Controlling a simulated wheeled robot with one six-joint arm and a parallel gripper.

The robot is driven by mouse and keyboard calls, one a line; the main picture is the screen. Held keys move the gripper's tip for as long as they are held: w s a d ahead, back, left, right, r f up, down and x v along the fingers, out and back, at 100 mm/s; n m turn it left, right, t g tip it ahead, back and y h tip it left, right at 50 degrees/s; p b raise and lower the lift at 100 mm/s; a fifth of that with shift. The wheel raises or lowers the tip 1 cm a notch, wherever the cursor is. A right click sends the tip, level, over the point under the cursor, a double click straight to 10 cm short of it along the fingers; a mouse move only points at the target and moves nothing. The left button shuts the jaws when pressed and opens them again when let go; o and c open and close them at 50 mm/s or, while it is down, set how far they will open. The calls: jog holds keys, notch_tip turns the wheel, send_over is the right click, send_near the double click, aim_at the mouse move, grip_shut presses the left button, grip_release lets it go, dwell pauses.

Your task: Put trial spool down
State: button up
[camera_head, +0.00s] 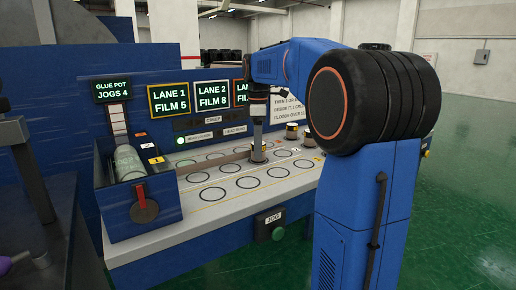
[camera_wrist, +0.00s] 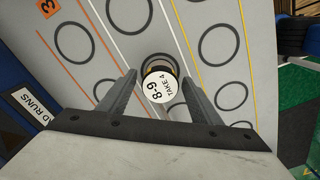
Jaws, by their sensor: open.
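A small spool (camera_wrist: 157,88) with a white top marked "8-9 TAKE 4" stands upright in the wrist view, on the pale deck at a dark printed ring. My gripper (camera_wrist: 160,77) is open, with one finger on each side of the spool and a visible gap to each. In the head view my gripper (camera_head: 257,148) points straight down over the middle of the deck (camera_head: 215,212). The spool there is mostly hidden by the gripper.
Two other small spools (camera_head: 291,131) stand at the deck's back right, partly behind my arm. Several empty rings (camera_head: 212,194) lie in rows. A glue pot unit (camera_head: 130,165) is at the left. Signs read "LANE 1 FILM 5" (camera_head: 169,100) and "LANE 2 FILM 8" (camera_head: 212,96). A green JOG button (camera_head: 278,233) is in front.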

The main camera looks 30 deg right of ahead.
notch_tip(320, 180, up, 12)
jog(key=shift+f, duration=0.2)
dwell(0.7)
